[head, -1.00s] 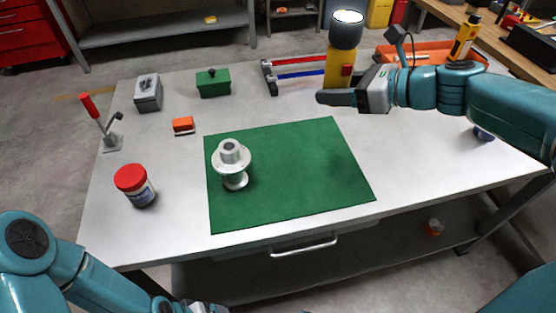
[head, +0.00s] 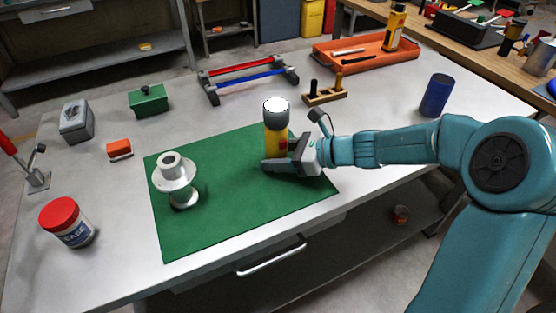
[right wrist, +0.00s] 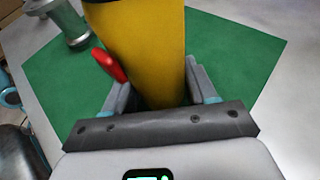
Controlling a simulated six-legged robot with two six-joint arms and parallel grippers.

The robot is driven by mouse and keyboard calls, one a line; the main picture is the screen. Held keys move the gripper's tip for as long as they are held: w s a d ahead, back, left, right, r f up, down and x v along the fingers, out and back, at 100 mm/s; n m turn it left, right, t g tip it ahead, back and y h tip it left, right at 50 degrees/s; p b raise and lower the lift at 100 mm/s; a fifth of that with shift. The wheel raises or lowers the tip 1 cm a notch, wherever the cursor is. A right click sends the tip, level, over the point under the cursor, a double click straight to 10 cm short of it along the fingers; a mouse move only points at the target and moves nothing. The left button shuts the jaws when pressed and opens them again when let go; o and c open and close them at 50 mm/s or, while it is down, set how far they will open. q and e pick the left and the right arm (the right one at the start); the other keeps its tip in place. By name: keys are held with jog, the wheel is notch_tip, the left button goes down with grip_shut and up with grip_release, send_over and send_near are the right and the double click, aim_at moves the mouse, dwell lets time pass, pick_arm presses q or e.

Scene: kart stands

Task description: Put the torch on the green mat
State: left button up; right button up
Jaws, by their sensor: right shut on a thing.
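The torch (head: 276,130) is yellow with a dark grey head and a white lens facing up. It stands upright in my right gripper (head: 285,166), which is shut on its yellow body. In the head view it is over the back right part of the green mat (head: 225,225). Whether its base touches the mat is hidden by the gripper. In the right wrist view the yellow body of the torch (right wrist: 145,45) is between the fingers, with its red switch at the left and the mat (right wrist: 235,50) behind. My left gripper is out of view.
A silver flanged part (head: 175,180) stands on the mat's left side. A red-lidded jar (head: 68,222) is at the left front. A wooden block with pegs (head: 325,93) and a blue can (head: 436,95) stand behind my right arm. The mat's front middle is clear.

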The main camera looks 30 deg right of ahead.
jog(key=shift+s+f, duration=0.1)
jog(key=shift+f, duration=0.1)
jog(key=shift+f, duration=0.2)
jog(key=o, duration=1.2)
jog(key=shift+r, duration=0.1)
jog(key=shift+r, duration=0.2)
jog(key=p+v, duration=0.1)
jog(key=v, duration=1.1)
jog(key=shift+p, duration=0.4)
jog(key=shift+f, duration=0.1)
